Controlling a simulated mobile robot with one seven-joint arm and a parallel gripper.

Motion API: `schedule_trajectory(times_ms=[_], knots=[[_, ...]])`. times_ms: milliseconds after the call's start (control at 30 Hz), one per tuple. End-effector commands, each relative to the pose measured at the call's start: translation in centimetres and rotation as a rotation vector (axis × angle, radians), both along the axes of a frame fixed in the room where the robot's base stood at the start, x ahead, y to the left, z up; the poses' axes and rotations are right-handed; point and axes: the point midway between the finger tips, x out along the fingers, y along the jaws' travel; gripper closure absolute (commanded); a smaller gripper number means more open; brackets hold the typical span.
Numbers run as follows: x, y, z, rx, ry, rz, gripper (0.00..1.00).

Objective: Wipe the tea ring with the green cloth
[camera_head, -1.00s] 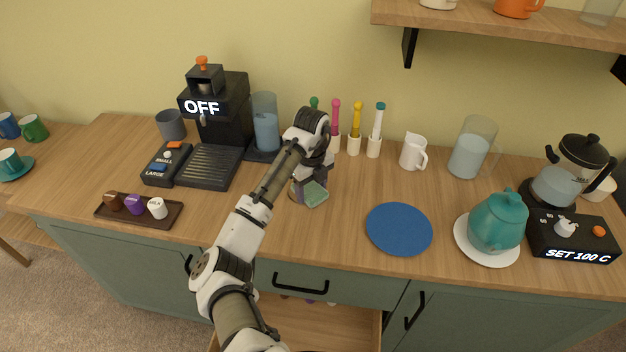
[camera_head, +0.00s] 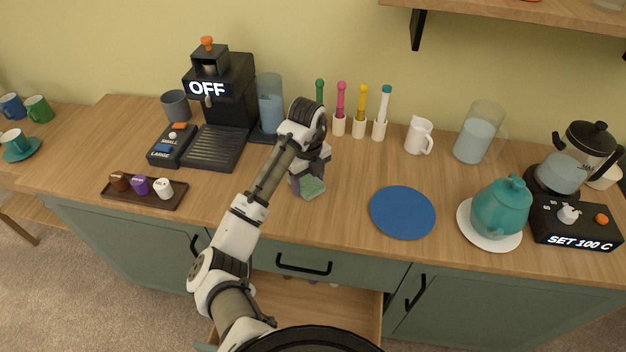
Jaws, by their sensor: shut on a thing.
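The green cloth (camera_head: 312,187) is a small pale green piece at the counter top (camera_head: 345,185), left of the blue mat. My gripper (camera_head: 307,180) points down over it and is shut on it; the fingers hide part of the cloth. The cloth looks to be on or very close to the counter, but I cannot tell which. No tea ring shows; it may be hidden under the cloth or my arm.
A round blue mat (camera_head: 402,213) lies to the right, then a teal teapot (camera_head: 500,207) on a white saucer. A coffee machine (camera_head: 223,95) and a dark tray (camera_head: 145,200) stand left. Stirrer holders (camera_head: 359,127) stand behind. An open drawer (camera_head: 335,300) juts out in front.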

Motion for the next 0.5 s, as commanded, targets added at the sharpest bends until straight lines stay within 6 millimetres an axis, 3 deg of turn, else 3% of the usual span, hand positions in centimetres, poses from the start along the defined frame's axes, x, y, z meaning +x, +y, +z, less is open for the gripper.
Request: schedule_trajectory(times_ms=[167, 500], knots=[[0.3, 0.6, -0.2, 0.002, 0.004, 0.002, 0.59], [3.0, -0.1, -0.1, 0.002, 0.003, 0.001, 0.59]])
